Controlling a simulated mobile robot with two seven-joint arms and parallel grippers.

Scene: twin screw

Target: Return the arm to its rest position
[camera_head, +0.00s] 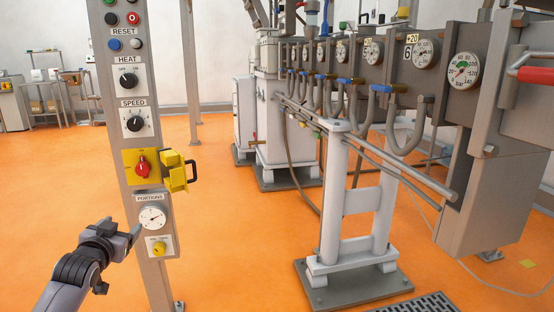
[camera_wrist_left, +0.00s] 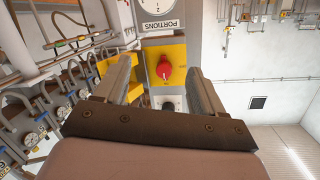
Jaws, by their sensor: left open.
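My left gripper (camera_head: 124,230) is at the lower left of the head view, beside the lower part of the control post (camera_head: 160,258). In the left wrist view my left gripper (camera_wrist_left: 160,70) is open, with its two fingers apart and nothing between them. Beyond the fingers, that view shows the red rotary switch (camera_wrist_left: 165,72) on its yellow plate. In the head view the red switch (camera_head: 142,168) sits on the post, with a yellow cover (camera_head: 178,172) swung out to its right. My right gripper is not in view.
A machine with gauges and pipes stands on the right, on a white stand (camera_head: 335,210). The orange floor (camera_head: 60,190) at left is clear.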

